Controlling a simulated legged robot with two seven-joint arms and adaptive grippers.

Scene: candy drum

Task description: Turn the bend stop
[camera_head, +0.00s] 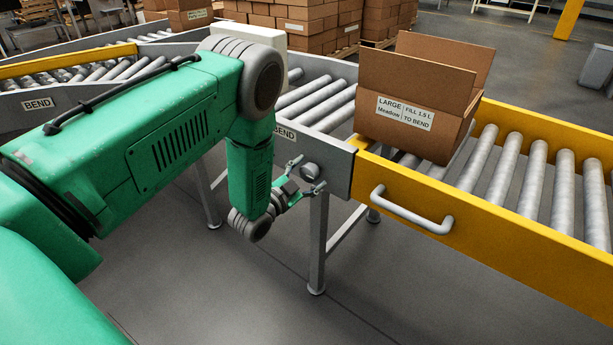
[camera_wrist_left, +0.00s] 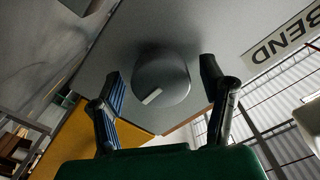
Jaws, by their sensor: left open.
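The bend stop is a round grey knob (camera_head: 310,171) on the grey end plate of the bend conveyor, beside the yellow rail. In the left wrist view the knob (camera_wrist_left: 172,76) shows a short pale mark near its rim. My left gripper (camera_head: 306,175) is open in front of the knob. In the left wrist view its two fingers (camera_wrist_left: 160,78) stand on either side of the knob, with gaps showing; I cannot tell how deep they reach. My right gripper is not in view.
An open cardboard box (camera_head: 425,98) labelled LARGE sits on the rollers right of the knob. A yellow rail (camera_head: 500,235) with a grey handle (camera_head: 411,212) runs along the front. A grey support leg (camera_head: 318,245) stands below the plate. Floor in front is clear.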

